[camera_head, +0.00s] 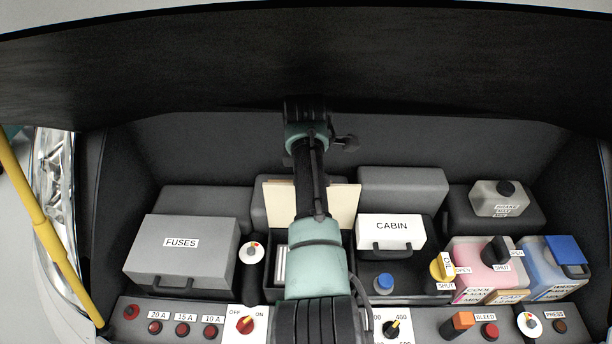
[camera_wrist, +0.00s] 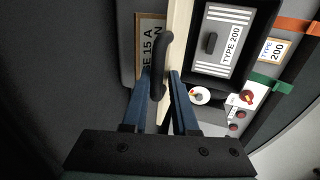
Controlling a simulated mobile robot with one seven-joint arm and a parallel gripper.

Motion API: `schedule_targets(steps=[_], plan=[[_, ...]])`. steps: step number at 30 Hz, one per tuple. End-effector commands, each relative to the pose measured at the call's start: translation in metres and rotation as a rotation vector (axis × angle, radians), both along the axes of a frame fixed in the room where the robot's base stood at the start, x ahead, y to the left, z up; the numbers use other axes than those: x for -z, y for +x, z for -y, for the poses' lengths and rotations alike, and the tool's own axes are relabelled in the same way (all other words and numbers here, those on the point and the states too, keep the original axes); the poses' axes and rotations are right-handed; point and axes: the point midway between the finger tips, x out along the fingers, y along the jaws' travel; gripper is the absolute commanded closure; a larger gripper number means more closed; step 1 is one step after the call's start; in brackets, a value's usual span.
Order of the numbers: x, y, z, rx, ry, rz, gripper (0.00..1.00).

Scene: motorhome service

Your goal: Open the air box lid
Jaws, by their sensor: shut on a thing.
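The cream air box lid (camera_head: 342,203) stands raised at the back of the air box (camera_head: 268,268) in the head view. In the wrist view the lid (camera_wrist: 179,45) shows nearly edge-on, with a black handle (camera_wrist: 166,50). My gripper (camera_wrist: 161,88) is shut on the handle, one blue finger on each side. In the head view my arm hides the gripper and the middle of the box. The box is open, and a grey filter marked TYPE 200 (camera_wrist: 228,30) shows inside it in the wrist view.
A grey FUSES box (camera_head: 180,262) is to the left, with a white dial (camera_head: 251,252) beside the air box. The CABIN box (camera_head: 391,232) is close on the right. Bottles stand farther right. A control panel (camera_head: 205,312) runs along the front. A dark hood (camera_head: 200,65) overhangs.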

Motion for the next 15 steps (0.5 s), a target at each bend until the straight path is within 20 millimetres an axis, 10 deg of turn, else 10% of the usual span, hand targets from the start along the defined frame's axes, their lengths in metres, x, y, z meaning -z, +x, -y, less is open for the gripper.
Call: schedule_targets(steps=[8,9,15], plan=[[-0.0003,0.0016,-0.0004,0.001,0.001,0.007,1.00],[-0.0004,0.0016,-0.0004,0.001,0.001,0.008,0.71],[-0.0005,0.0011,-0.0003,0.000,0.001,0.005,0.54]])
